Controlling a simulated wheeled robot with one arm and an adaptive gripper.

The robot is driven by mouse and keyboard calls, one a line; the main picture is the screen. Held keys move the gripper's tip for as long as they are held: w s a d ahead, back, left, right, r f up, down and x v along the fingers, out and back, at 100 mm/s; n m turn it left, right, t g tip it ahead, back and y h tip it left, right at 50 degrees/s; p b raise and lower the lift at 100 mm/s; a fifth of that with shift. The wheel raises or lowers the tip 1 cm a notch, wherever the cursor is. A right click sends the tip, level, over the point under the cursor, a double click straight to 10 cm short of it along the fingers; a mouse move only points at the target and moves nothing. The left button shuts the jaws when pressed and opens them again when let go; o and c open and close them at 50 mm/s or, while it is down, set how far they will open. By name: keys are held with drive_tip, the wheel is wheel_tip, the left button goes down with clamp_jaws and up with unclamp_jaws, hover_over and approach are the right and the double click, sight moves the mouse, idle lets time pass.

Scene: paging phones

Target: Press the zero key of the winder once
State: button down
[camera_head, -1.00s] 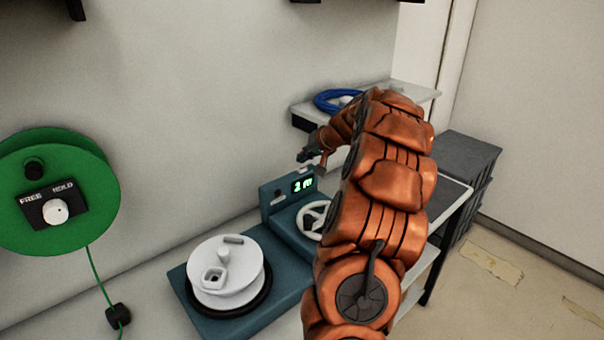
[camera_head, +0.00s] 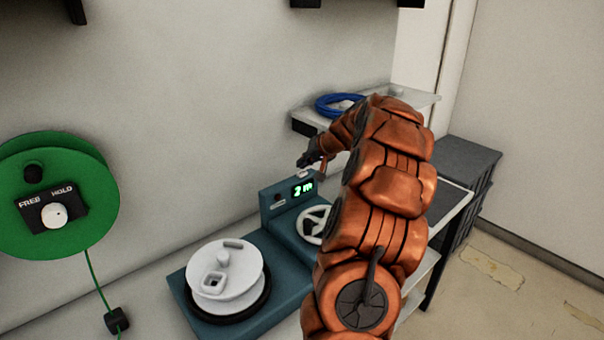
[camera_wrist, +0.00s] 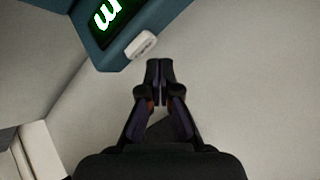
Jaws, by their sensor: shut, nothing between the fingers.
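The winder (camera_head: 284,236) is a teal machine whose upright panel has a display (camera_head: 303,188) showing a green "2 m". A small white key (camera_head: 304,175) sits on the panel's top edge. It also shows in the wrist view (camera_wrist: 141,45), with marks too small to read. My gripper (camera_head: 304,162) is shut and empty, just above this key in the head view. In the wrist view the fingertips (camera_wrist: 159,64) are close beside the key, at its lower right; I cannot tell whether they touch it.
A white spool (camera_head: 228,268) sits on the winder's base, and a white handwheel (camera_head: 313,224) is right of it. A green reel (camera_head: 92,185) with a FREE/HOLD knob is on the left wall. A shelf (camera_head: 413,100) with a blue coil (camera_head: 326,104) is behind my arm.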

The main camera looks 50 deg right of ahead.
sight(304, 173)
drive_tip(key=shift+f, duration=0.2)
idle(0.5)
drive_tip(key=shift+f+b, duration=0.25)
drive_tip(key=shift+b, duration=0.3)
drive_tip(key=shift+f+b, duration=0.45)
idle(0.6)
drive_tip(key=shift+r, duration=0.9)
drive_tip(key=shift+r+p, duration=1.05)
drive_tip(key=shift+r, duration=1.5)
